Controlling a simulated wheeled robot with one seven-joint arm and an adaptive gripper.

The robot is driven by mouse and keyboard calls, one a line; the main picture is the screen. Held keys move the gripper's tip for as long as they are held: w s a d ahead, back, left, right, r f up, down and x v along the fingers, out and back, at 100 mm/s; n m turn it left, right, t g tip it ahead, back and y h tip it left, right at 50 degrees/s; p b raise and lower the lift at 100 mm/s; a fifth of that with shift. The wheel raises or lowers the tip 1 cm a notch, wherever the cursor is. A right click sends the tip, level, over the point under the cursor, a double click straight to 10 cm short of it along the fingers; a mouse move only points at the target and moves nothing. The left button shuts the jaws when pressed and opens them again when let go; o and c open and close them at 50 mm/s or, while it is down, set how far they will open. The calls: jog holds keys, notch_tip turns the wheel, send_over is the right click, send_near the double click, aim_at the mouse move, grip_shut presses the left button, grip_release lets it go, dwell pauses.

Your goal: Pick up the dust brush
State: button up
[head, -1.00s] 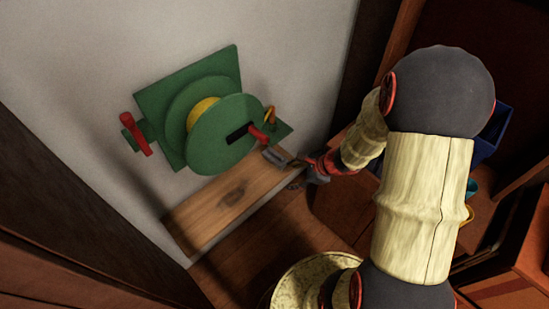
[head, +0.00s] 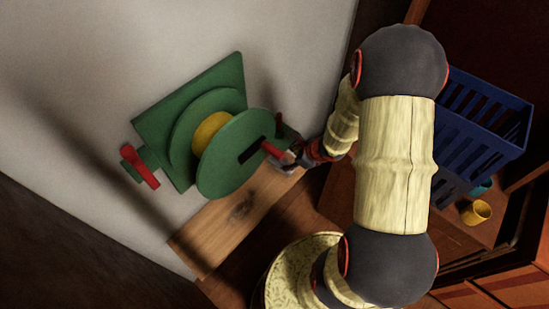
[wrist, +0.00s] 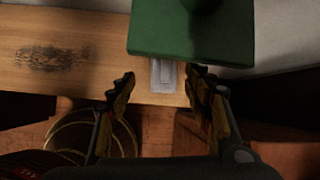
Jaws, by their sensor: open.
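I cannot make out a dust brush in either view. My gripper (head: 288,163) is beside the red peg (head: 273,149) on the front disc of a green reel (head: 225,160). I cannot tell whether it touches the peg. In the wrist view my gripper (wrist: 160,79) is open, its two dark fingers apart. A small light grey piece (wrist: 164,76) shows between and beyond the fingertips, below a green block (wrist: 190,30). I cannot tell what the grey piece is. Nothing is held between the fingers.
A wooden board (head: 232,219) lies below the reel against the pale wall (head: 75,70). A blue crate (head: 487,120) and a yellow cup (head: 477,212) are at the right. A red crank (head: 140,167) sticks out at the reel's left. Dark wood flanks the scene.

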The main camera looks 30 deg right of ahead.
aim_at(278, 162)
jog(key=shift+w+a+f, duration=0.1)
jog(key=shift+w+f, duration=0.05)
jog(key=shift+w, duration=0.2)
jog(key=b+x, duration=0.3)
jog(key=x, duration=0.4)
jog(key=shift+w+f, duration=0.15)
jog(key=shift+f, duration=0.15)
jog(key=shift+r, duration=0.1)
jog(key=shift+c, duration=0.4)
jog(key=c, duration=1.1)
grip_shut()
